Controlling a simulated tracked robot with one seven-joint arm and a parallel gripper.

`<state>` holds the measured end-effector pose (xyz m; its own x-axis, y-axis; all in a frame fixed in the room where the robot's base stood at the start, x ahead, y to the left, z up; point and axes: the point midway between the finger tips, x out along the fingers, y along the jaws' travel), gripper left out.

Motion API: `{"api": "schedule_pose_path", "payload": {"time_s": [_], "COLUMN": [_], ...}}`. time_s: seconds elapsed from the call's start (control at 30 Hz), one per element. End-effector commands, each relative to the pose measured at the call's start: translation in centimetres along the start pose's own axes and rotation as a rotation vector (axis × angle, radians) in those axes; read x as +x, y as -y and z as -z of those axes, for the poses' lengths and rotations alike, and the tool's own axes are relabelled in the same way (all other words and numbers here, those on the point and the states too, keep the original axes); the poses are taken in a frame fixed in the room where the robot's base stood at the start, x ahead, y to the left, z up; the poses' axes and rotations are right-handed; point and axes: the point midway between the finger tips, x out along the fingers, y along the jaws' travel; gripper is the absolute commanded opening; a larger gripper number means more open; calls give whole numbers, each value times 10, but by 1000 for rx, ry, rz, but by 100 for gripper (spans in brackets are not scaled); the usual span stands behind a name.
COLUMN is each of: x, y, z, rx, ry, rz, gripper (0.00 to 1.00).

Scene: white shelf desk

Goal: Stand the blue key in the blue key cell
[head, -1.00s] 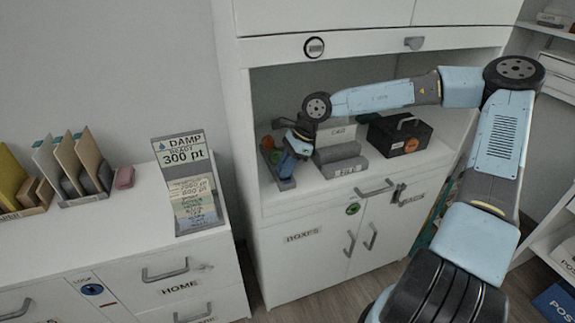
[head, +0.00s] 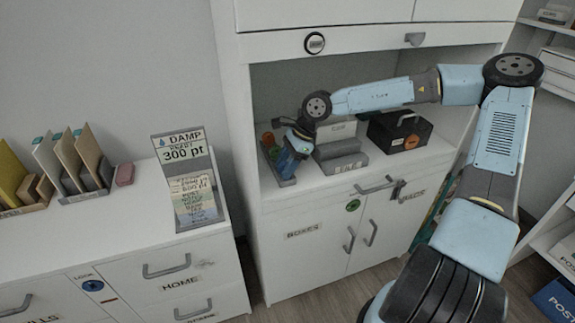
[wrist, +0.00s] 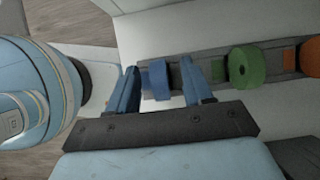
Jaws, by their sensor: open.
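The grey key rack (wrist: 268,66) lies across the upper part of the wrist view, with coloured patches marking its cells. A blue piece, which looks like the blue key (wrist: 160,82), stands at the rack's left end beside a small blue patch (wrist: 145,78) of the blue key cell. My gripper (wrist: 160,66) is open, with one blue finger on each side of the blue key and visible gaps between. How deep the key sits in its cell is hidden. In the head view my gripper (head: 287,163) is over the rack at the left of the shelf opening and hides the blue key.
A green key (wrist: 245,67) and an orange key (wrist: 311,57) stand further right in the rack. In the head view a grey stepped block (head: 343,160) and a black box (head: 400,133) stand to the right. The cabinet's left wall is close.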

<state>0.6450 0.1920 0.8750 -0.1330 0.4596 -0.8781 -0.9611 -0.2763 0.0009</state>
Motion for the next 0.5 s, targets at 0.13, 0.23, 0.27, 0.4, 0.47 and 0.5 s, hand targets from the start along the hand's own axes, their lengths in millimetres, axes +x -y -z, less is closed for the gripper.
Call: {"api": "schedule_pose_path", "payload": {"time_s": [0.13, 0.23, 0.27, 0.4, 0.47, 0.5], "x": [-11, -26, -31, -51, -59, -63], "y": [1, 2, 2, 2, 2, 3], "z": [1, 1, 1, 2, 1, 1], "rx": [1, 2, 3, 3, 1, 1], "ry": [0, 0, 0, 0, 0, 0], "rz": [2, 4, 3, 2, 2, 2], "gripper": [51, 51, 51, 51, 51, 51]}}
